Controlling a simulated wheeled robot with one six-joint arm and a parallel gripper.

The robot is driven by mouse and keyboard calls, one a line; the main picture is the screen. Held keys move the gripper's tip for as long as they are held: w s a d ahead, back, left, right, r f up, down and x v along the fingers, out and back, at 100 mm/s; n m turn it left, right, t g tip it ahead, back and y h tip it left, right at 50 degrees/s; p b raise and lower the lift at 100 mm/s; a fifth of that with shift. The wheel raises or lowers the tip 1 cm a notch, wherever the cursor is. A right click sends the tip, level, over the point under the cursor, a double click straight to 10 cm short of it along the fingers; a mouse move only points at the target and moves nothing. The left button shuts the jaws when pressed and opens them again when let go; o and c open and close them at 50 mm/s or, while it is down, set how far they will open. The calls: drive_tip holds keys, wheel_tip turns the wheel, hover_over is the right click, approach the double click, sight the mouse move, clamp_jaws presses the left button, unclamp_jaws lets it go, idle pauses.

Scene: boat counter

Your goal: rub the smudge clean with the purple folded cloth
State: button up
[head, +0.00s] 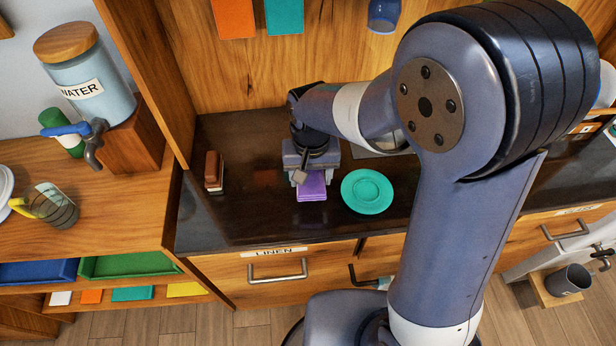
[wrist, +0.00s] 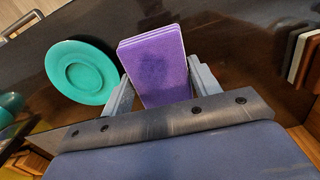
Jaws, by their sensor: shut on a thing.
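The purple folded cloth (head: 312,187) is at my gripper on the dark counter, near its front edge. In the wrist view the cloth (wrist: 158,66) lies between the two grey fingers of my gripper (wrist: 160,88), which are shut on its sides. A darker patch shows on the middle of the cloth's face. I cannot tell whether the cloth touches the counter. I see no smudge on the bare counter in either view; it may be hidden under the cloth, gripper or arm.
A teal plate (head: 367,191) stands close to the right of the cloth. A brown-and-white brush-like block (head: 213,171) stands at the counter's left. The dark counter (head: 250,215) is bare between the block and my gripper. A wooden wall rises behind.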

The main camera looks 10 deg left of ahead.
drive_tip(key=shift+r+p, duration=0.6)
drive_tip(key=shift+r, duration=0.55)
